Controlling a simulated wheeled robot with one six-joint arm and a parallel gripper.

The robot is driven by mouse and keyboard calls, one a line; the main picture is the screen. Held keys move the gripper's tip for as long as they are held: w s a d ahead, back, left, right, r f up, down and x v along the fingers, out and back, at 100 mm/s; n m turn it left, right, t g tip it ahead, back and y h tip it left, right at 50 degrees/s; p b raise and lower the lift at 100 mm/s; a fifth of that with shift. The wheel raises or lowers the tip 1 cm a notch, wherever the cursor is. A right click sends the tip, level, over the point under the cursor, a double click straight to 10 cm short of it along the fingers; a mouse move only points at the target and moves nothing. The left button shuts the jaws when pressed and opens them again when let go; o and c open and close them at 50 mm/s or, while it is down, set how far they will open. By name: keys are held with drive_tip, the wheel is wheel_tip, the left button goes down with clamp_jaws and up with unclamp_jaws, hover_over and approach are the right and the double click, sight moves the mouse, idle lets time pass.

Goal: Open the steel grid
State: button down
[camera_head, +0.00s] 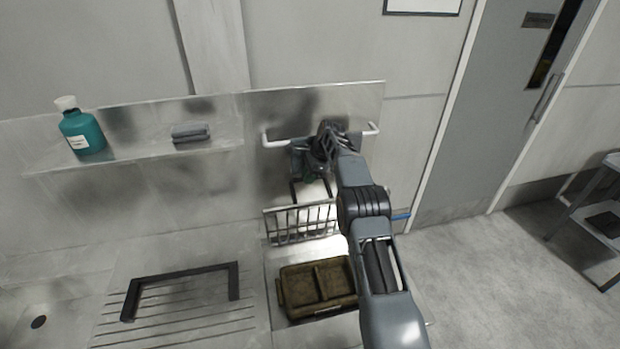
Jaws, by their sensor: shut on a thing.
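The steel grid (300,224) is a barred metal panel. It stands tilted up at the back of the sink area, below a pale horizontal bar. Two dark struts rise from its top edge towards my gripper (311,176). My gripper is above the grid, close to the steel wall, and is shut on what looks like the grid's dark handle. The contact is small and partly hidden by my wrist. My forearm covers the area to the right of the grid.
The pale bar (276,143) runs behind my wrist. A brown divided tray (318,310) lies in front of the grid. A black frame (180,277) is on the ridged drainer at left. A teal bottle (83,135) and grey folded cloths (190,133) sit on the shelf.

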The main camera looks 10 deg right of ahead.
drive_tip(key=shift+d+f, duration=0.15)
drive_tip(key=shift+f, duration=0.35)
drive_tip(key=c, duration=1.4)
unclamp_jaws()
drive_tip(key=shift+o, duration=0.6)
drive_tip(key=shift+w+f, duration=0.1)
drive_tip(key=shift+w, duration=0.15)
drive_tip(key=shift+o, duration=0.9)
drive_tip(key=shift+s+r, duration=0.1)
drive_tip(key=shift+r, duration=0.15)
